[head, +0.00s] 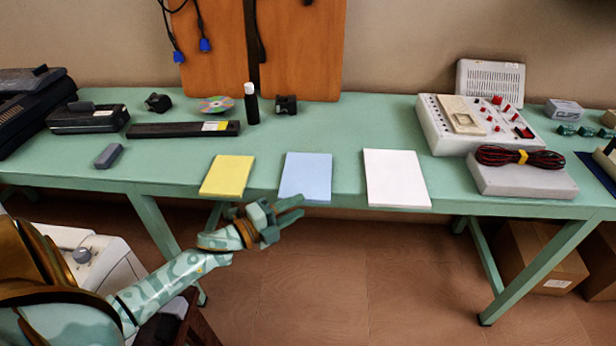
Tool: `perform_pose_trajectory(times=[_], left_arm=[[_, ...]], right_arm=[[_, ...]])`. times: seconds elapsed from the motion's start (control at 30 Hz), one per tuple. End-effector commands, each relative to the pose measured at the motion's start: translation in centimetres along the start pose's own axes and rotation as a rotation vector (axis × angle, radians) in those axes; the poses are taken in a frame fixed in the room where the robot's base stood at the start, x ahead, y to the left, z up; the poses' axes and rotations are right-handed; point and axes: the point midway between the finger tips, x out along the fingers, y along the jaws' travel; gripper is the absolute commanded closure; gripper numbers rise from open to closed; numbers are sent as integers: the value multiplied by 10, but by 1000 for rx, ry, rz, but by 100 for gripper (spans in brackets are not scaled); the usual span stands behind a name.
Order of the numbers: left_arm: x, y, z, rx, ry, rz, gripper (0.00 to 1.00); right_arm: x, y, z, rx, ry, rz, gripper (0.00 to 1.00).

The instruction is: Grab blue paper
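The blue paper (306,175) is a flat light-blue pad lying near the front edge of the green table (350,139). It sits between a yellow pad (228,176) on its left and a white pad (396,178) on its right. My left gripper (290,210) is in front of the table edge, just below the blue paper in the picture. Its fingers point right and look parted, with nothing between them. Whether they touch the table edge is unclear. My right gripper is out of view.
A control box (450,135) and a grey device with cables (520,180) stand right. Cardboard boxes (540,260) are under the table.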

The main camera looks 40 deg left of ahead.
Motion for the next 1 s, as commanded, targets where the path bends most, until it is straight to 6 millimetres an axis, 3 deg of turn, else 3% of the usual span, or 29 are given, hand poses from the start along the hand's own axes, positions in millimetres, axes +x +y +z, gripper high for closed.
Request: perform_pose_trajectory(times=[0.17,0.43,0.73,0.87,1.0], left_arm=[[14,0,0,2,1,0,64],[56,-2,-2,0,1,0,64],[62,-3,-2,0,0,0,64],[62,-3,-2,0,0,0,100],[62,-4,-2,1,0,-1,100]], right_arm=[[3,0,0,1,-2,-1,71],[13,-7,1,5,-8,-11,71],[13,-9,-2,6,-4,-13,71],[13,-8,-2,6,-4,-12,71],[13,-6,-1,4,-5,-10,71]])
